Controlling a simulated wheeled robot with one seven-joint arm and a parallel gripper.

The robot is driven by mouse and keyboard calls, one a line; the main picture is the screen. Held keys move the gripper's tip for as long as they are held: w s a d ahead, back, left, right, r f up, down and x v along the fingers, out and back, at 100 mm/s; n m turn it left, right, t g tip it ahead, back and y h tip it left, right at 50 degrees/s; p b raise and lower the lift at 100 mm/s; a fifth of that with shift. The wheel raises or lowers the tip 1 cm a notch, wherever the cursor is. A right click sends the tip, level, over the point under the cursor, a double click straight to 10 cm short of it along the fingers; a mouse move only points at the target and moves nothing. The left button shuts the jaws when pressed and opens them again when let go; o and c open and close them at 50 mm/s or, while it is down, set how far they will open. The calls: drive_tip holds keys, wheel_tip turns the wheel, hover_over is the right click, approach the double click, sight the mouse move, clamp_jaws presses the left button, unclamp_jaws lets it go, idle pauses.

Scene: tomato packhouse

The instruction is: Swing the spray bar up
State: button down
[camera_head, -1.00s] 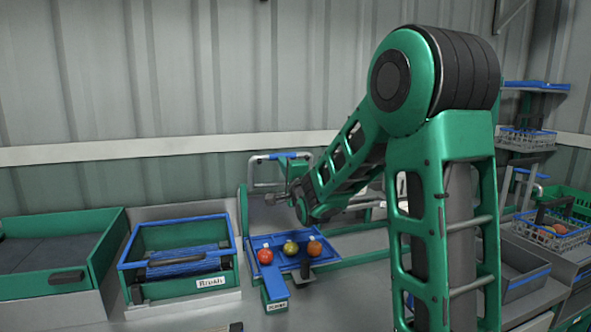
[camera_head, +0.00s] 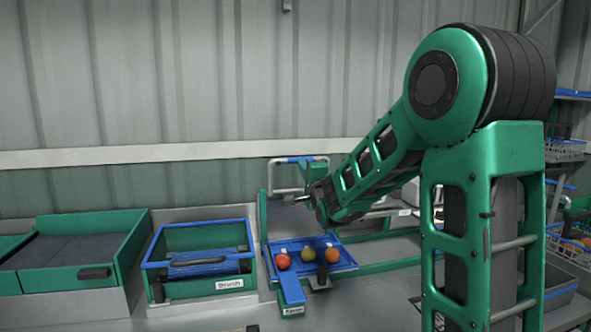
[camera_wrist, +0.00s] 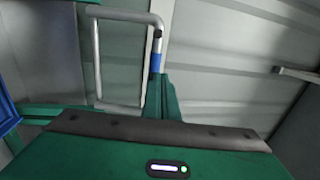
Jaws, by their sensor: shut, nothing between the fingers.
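The spray bar (camera_head: 281,162) is a grey bent tube with a blue sleeve, standing behind the tray against the wall in the head view. In the wrist view the spray bar (camera_wrist: 97,55) shows as a tube frame, its blue sleeve at the right side beside a green post. My gripper (camera_head: 303,198) is small in the head view, just in front of and below the bar's blue sleeve. It is shut and empty. I see no clear contact with the bar. My fingertips do not show in the wrist view, and my arm hides part of the area to the right.
A blue tray (camera_head: 343,262) holds a red, an olive and an orange tomato. A green bin labelled Brush (camera_head: 190,287) and a green box (camera_head: 68,279) stand left. Racks with crates (camera_head: 565,150) stand right. The wall is close behind.

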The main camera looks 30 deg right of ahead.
drive_tip(key=r+v, duration=0.1)
drive_tip(key=v, duration=0.8)
drive_tip(key=shift+s+r, duration=0.2)
drive_tip(key=shift+s, duration=0.35)
drive_tip(key=shift+d, duration=0.2)
drive_tip(key=s+d+f+n+g, duration=0.3)
drive_tip(key=s+f+g, duration=0.2)
drive_tip(key=s+f, duration=0.25)
drive_tip(key=s+d+f+n+g, duration=0.35)
drive_tip(key=s+f+g, duration=0.25)
drive_tip(key=f, duration=0.2)
drive_tip(key=s+a+f+n+g+y, duration=0.1)
drive_tip(key=s+a+f+n+g, duration=0.1)
drive_tip(key=s, duration=0.6)
drive_tip(key=s+a+f+n+g+y, duration=0.2)
drive_tip(key=s+n+g, duration=0.1)
drive_tip(key=s, duration=0.5)
drive_tip(key=s+a+f+n+g+y, duration=0.1)
drive_tip(key=s+a+f+n+g, duration=0.1)
drive_tip(key=s, duration=0.6)
drive_tip(key=shift+s+a+f+g, duration=0.15)
drive_tip(key=shift+s+f+g, duration=0.2)
drive_tip(key=shift+g, duration=0.55)
drive_tip(key=shift+w+n, duration=0.1)
drive_tip(key=shift+n, duration=0.15)
